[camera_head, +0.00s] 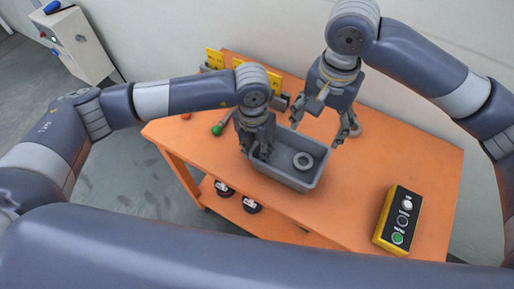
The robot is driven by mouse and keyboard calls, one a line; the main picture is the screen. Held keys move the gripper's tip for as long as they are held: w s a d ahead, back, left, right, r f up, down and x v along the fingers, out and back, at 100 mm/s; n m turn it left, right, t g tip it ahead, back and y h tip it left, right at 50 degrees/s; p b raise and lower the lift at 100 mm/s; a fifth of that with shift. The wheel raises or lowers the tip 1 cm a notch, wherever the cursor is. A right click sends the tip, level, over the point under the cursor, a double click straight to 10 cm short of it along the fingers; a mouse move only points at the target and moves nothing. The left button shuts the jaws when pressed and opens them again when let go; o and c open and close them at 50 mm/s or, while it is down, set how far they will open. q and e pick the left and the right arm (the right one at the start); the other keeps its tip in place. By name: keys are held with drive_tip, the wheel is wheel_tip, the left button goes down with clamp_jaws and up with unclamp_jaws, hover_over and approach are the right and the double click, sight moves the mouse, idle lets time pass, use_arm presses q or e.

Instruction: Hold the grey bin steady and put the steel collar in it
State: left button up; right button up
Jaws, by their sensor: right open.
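The grey bin (285,179) stands on the orange workbench, open side up. The steel collar (303,161), a grey ring, lies inside the bin towards its right end. My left gripper (257,153) is at the bin's left end with its fingers at the wall there, and looks closed on it; the fingers partly hide that end. My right gripper (318,128) is open and empty, above the bench at the bin's far right side. Its fingers are wide apart and clear of the collar.
A yellow and black button box (398,220) sits on the bench at the right. A green-knobbed lever (218,130) and yellow brackets (214,58) are at the back left. Dark round parts (252,205) lie on the lower shelf. The orange bench top (345,205) is bare between bin and box.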

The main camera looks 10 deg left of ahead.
use_arm(q)
wheel_tip(320, 180, up, 12)
drive_tip(key=shift+w+a, duration=0.15)
drive_tip(key=shift+a, duration=0.2)
idle(0.4)
